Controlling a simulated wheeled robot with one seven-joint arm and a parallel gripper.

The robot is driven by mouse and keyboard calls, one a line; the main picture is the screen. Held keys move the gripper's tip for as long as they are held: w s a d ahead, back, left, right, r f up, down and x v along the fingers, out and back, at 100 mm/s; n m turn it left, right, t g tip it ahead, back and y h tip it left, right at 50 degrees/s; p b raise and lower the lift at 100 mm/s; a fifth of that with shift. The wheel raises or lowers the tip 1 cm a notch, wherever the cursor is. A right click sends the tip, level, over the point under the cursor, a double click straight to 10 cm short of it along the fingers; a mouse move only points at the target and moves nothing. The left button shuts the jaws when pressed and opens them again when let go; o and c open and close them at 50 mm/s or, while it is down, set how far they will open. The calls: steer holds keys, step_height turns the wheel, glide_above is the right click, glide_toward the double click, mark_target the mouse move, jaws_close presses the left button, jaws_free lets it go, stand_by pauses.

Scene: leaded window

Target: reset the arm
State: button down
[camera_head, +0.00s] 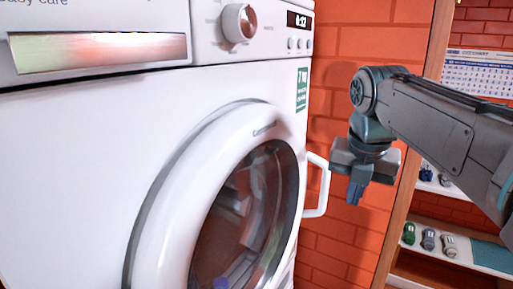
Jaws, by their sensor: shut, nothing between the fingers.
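My gripper (355,193) hangs at the end of my arm, right of the washing machine (80,150), pointing down. Its fingers are together and hold nothing. It is close in the picture to the white door handle (323,190); I cannot tell whether they touch. The round door (165,230) of the machine has a dark glass window (250,215). I cannot tell for sure whether this door is fully closed. Something blue (222,284) shows behind the glass at the bottom.
The machine carries a knob (239,23), a small display (298,20) and a drawer front (100,50). A red brick wall (375,40) stands behind. A wooden-framed shelf (400,225) with several small items and a calendar (478,75) are at the right.

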steer(key=s+a+f+m, duration=0.2)
steer(key=s+f+m, duration=0.2)
steer(key=m, duration=0.6)
steer(key=s+a+f+m, duration=0.2)
steer(key=s+f+m, duration=0.2)
steer(key=f+m, duration=0.4)
steer(key=s+a+f+m+t, duration=0.1)
steer(key=s+f+m, duration=0.3)
steer(key=m, duration=0.8)
step_height(320, 180, down, 2)
steer(key=shift+a+f+y, duration=0.25)
steer(key=shift+a+y, duration=0.05)
steer(key=shift+a, duration=0.45)
